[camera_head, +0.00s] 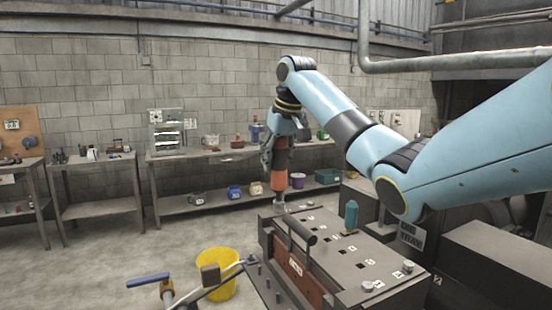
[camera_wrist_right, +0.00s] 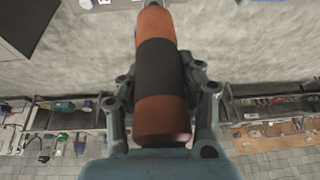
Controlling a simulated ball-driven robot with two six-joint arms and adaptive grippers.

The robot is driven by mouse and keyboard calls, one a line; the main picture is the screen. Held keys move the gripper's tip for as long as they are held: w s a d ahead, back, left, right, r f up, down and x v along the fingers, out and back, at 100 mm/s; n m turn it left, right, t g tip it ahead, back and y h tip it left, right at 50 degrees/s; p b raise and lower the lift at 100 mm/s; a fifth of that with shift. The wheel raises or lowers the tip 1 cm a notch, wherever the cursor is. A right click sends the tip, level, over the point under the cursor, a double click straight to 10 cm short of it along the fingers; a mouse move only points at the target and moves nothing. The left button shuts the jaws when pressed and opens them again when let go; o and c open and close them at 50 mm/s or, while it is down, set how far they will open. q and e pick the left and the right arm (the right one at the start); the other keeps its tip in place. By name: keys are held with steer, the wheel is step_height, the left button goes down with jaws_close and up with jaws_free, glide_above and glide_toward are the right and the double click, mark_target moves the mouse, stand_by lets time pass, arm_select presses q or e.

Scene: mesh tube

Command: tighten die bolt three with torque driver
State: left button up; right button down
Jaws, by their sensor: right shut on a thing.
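The torque driver (camera_head: 279,178), orange with a black band, stands about upright in my right gripper (camera_head: 272,150). The right wrist view also shows the driver (camera_wrist_right: 158,68) between both fingers of that gripper (camera_wrist_right: 166,90). Its lower end is at the far left corner of the dark die block (camera_head: 345,262), over a small grey bolt head (camera_head: 279,208); I cannot tell whether they touch. Other silvery bolts (camera_head: 408,266) sit at the die's near right corner. The white number labels on top are too small to read surely. My left gripper is out of view.
A teal cylinder (camera_head: 351,215) stands on the die, and a dark bar handle (camera_head: 296,229) is at its left side. A yellow bucket (camera_head: 217,272) and a blue-levered valve (camera_head: 149,280) are left of it. Benches (camera_head: 225,155) line the back wall.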

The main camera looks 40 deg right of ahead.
steer(key=shift+f, duration=0.35)
stand_by(1.1)
steer(key=shift+r, duration=3.15)
